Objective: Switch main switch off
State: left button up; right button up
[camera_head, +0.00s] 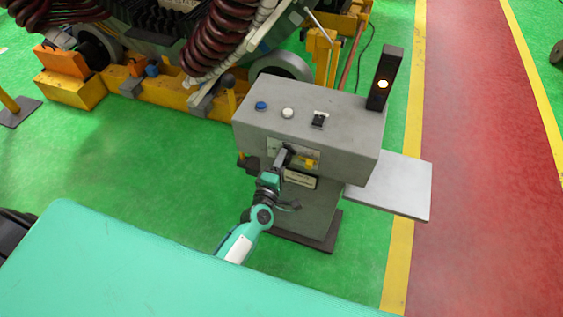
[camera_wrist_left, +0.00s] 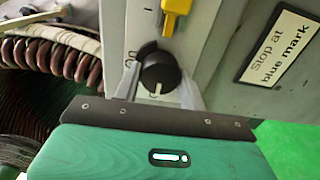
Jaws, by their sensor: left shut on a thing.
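The main switch (camera_wrist_left: 160,74) is a round black knob with a white pointer line, on the front of the grey control box (camera_head: 300,130). In the left wrist view the pointer line points down towards my gripper. My left gripper (camera_wrist_left: 160,88) has its two fingers on either side of the knob and is shut on it. In the head view my left gripper (camera_head: 282,160) reaches the front of the box and hides most of the knob. My right gripper is not in view.
A yellow part (camera_wrist_left: 175,12) is beside the knob, and a "Stop at blue mark" label (camera_wrist_left: 275,47) is on the box. The box top has a blue button (camera_head: 261,105), a white button (camera_head: 288,113) and a black switch (camera_head: 320,120). A lamp post (camera_head: 385,78) glows. A grey shelf (camera_head: 400,185) sticks out right.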

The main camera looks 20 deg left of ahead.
pick_arm(q)
jog(key=o, duration=1)
jog(key=shift+c, duration=0.2)
jog(key=s+b, duration=0.2)
jog(key=s, duration=1.1)
jog(key=shift+s+a, duration=0.25)
jog(key=shift+s, duration=0.15)
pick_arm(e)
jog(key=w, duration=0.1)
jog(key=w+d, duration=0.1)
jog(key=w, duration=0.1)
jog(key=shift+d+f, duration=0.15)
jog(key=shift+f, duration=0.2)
